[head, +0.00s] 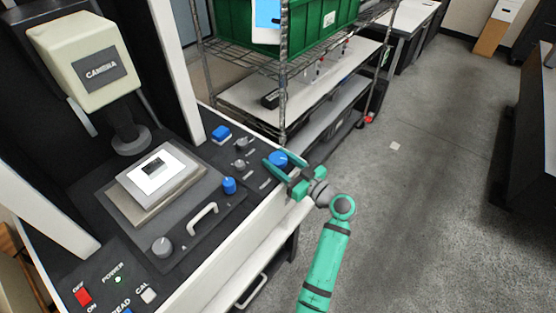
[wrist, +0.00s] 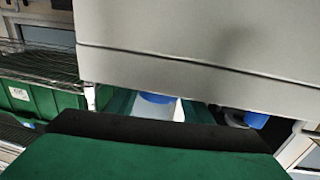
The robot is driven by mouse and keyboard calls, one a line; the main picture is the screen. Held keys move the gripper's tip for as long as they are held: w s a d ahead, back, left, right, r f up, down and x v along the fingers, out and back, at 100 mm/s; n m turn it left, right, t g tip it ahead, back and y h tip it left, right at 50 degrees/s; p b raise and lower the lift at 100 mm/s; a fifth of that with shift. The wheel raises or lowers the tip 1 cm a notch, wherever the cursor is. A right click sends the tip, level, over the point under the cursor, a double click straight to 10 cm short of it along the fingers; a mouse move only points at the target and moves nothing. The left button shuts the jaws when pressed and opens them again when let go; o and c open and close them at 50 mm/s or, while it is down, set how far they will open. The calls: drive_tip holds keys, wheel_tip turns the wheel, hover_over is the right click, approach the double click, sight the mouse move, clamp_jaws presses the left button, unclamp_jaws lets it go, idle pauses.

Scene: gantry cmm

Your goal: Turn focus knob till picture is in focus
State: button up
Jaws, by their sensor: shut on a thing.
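A blue knob (head: 278,158) stands at the right edge of the machine's dark panel (head: 205,235). My green gripper (head: 285,168) reaches in from the right and is shut on this knob. In the wrist view the blue knob (wrist: 157,98) shows between the fingers, partly hidden. Its label is hidden or too small to read. The camera head (head: 97,70), marked CAMERA, points down at a white stage (head: 183,185) bearing a small dark picture (head: 153,166). I cannot tell how sharp a focus picture is.
A wire rack (head: 245,55) with a green bin (head: 305,25) stands behind. Open floor (head: 430,160) lies to the right.

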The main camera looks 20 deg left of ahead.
drive_tip(key=n+g+y, duration=0.1)
drive_tip(key=n+g, duration=0.1)
drive_tip(key=g, duration=0.2)
drive_tip(key=n+g, duration=0.3)
drive_tip(key=shift+g+y, duration=0.4)
drive_tip(key=o, duration=1)
drive_tip(key=shift+o, duration=0.2)
drive_tip(key=d, duration=1.1)
drive_tip(key=shift+a, duration=0.1)
